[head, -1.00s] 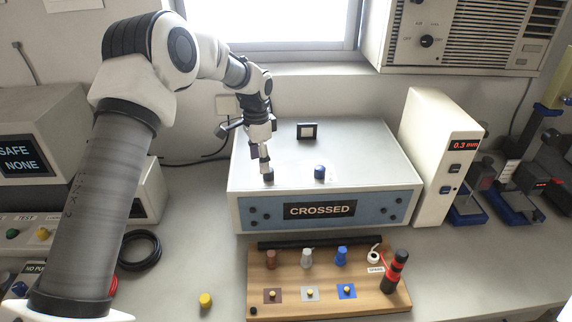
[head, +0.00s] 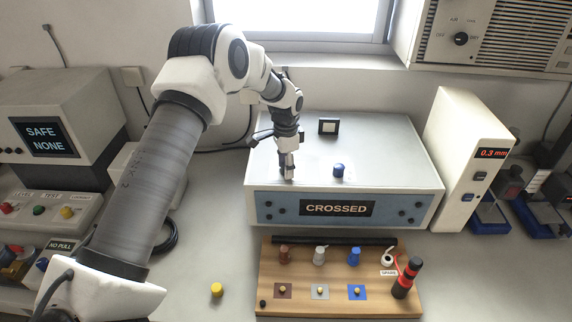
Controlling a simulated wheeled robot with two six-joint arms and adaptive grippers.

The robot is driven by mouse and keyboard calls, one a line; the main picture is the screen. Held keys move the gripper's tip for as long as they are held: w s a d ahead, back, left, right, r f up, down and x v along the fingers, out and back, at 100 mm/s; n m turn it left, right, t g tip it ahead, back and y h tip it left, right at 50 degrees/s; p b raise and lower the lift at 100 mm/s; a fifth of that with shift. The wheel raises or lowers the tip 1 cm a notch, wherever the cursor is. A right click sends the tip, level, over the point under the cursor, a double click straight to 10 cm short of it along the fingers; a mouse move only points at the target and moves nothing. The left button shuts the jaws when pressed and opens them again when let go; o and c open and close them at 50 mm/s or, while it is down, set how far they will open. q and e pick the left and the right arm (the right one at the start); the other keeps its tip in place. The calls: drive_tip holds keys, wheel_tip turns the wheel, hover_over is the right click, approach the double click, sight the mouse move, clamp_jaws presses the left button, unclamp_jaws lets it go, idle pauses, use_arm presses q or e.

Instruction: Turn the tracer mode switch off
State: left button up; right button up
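The grey box with a blue front panel and a CROSSED display (head: 336,208) stands in the middle of the bench. On its top are a blue knob (head: 339,170) and a small black-framed window (head: 328,126). I cannot make out a switch labelled as the tracer mode switch. My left gripper (head: 287,173) points down at the box top, left of the blue knob and near the front edge. Its fingers look narrow from here, and whether they are apart is unclear. They hide the spot beneath them. My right gripper is not in view.
A wooden board (head: 336,306) with coloured pegs and a black-red tool (head: 407,277) lies in front of the box. A beige unit reading 0.3 mm (head: 462,165) stands right. A SAFE NONE display (head: 45,137) is left. A yellow cap (head: 217,290) sits on the bench.

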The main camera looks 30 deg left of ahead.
use_arm(q)
drive_tip(key=shift+s, duration=0.1)
drive_tip(key=c, duration=0.6)
drive_tip(key=shift+f, duration=0.1)
clamp_jaws()
drive_tip(key=shift+n, duration=0.4)
drive_tip(key=n+p, duration=0.1)
drive_tip(key=n, duration=0.4)
drive_tip(key=n+p, duration=0.1)
drive_tip(key=n, duration=0.5)
drive_tip(key=shift+s+d+f+p, duration=0.1)
drive_tip(key=shift+p, duration=0.25)
drive_tip(key=shift+n, duration=0.3)
